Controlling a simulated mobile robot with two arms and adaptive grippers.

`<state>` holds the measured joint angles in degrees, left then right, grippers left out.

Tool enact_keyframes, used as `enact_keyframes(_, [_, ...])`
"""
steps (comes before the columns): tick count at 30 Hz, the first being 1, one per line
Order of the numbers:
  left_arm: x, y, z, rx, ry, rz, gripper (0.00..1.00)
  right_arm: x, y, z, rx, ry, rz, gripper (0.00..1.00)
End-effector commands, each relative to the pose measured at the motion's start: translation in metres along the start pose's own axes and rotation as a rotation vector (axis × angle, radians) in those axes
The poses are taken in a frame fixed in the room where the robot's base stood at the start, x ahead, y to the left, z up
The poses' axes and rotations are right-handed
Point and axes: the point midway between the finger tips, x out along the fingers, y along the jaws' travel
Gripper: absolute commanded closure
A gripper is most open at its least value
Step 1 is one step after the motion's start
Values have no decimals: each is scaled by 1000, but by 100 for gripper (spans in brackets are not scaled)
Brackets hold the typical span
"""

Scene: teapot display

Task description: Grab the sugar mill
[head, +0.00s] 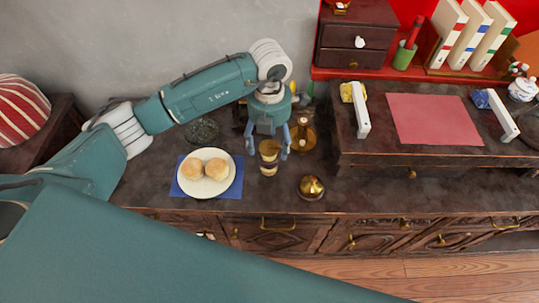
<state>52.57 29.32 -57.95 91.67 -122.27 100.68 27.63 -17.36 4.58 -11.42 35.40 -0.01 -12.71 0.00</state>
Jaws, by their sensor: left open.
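My left gripper (267,147) points down with its two fingers apart. A small gold and dark upright mill (269,162), which looks like the sugar mill, stands on the dark wooden counter (265,201). In the picture its top lies between the fingertips, one finger on each side. I cannot tell whether either finger touches it or how deep it sits between them. My right gripper is not in view.
A white plate (208,187) with two buns lies on a blue mat left of the mill. A brass bell-like object (311,187) stands to the right. A brass item (302,135) is close behind the gripper, and a glass bowl (203,130) is behind the plate.

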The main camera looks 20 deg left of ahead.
Motion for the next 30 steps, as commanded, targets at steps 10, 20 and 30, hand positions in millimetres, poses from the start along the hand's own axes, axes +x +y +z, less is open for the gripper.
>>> enact_keyframes(10, [34, 0, -5, 0, 6, -1, 32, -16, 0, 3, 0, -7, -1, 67])
enact_keyframes(20, [64, 0, -4, 2, -1, 0, 32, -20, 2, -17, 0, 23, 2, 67])
enact_keyframes(30, [64, 0, -4, 2, -1, 0, 70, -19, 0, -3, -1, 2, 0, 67])
